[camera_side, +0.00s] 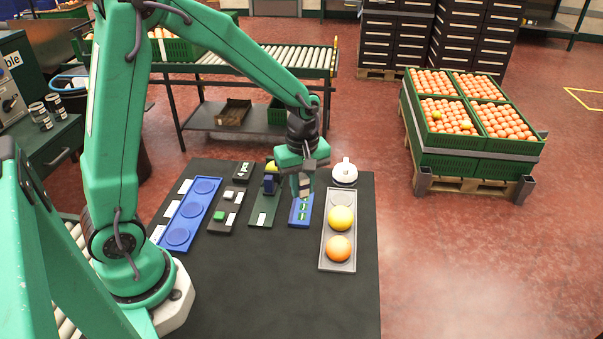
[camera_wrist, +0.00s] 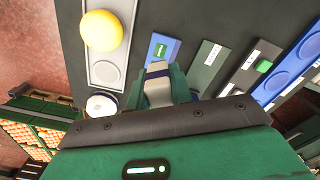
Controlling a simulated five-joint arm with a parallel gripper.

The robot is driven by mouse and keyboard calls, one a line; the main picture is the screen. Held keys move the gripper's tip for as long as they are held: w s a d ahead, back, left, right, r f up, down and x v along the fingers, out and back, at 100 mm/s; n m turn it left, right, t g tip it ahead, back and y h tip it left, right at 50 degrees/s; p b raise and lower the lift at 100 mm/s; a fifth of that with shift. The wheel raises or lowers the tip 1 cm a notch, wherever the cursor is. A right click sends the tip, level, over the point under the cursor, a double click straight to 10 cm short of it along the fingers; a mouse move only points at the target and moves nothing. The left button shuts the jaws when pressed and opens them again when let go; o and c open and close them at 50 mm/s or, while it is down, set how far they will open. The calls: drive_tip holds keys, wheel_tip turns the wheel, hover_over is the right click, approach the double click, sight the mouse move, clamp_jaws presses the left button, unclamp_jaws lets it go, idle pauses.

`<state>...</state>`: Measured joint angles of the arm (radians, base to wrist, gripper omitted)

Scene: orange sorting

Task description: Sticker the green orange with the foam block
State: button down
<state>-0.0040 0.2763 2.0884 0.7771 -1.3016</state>
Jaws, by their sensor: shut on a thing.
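My gripper (camera_side: 304,184) is above the blue sticker plate (camera_side: 294,218) and shut on a pale grey foam block (camera_side: 306,190). The block also shows between the green fingers in the wrist view (camera_wrist: 158,92). Green stickers (camera_side: 302,206) lie on the plate, just below the block; I cannot tell if they touch. To the right is a grey tray (camera_side: 337,265) with a yellow fruit (camera_side: 341,218) in the middle and an orange one (camera_side: 338,249) at the near end. Its far place looks empty. No clearly green orange shows.
A white round object with a knob (camera_side: 345,172) stands beyond the tray. Left are a dark green board (camera_side: 262,219) with a blue upright piece, a dark board with a green block (camera_side: 219,216), and an empty blue three-place tray (camera_side: 178,236). The near black table is clear.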

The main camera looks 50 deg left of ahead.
sight(302, 217)
drive_tip(key=shift+f, duration=0.2)
drive_tip(key=shift+f, duration=2.8)
drive_tip(key=shift+f, duration=0.6)
idle(1.0)
drive_tip(key=shift+r, duration=3.55)
drive_tip(key=shift+w+a, duration=0.1)
drive_tip(key=shift+a, duration=0.05)
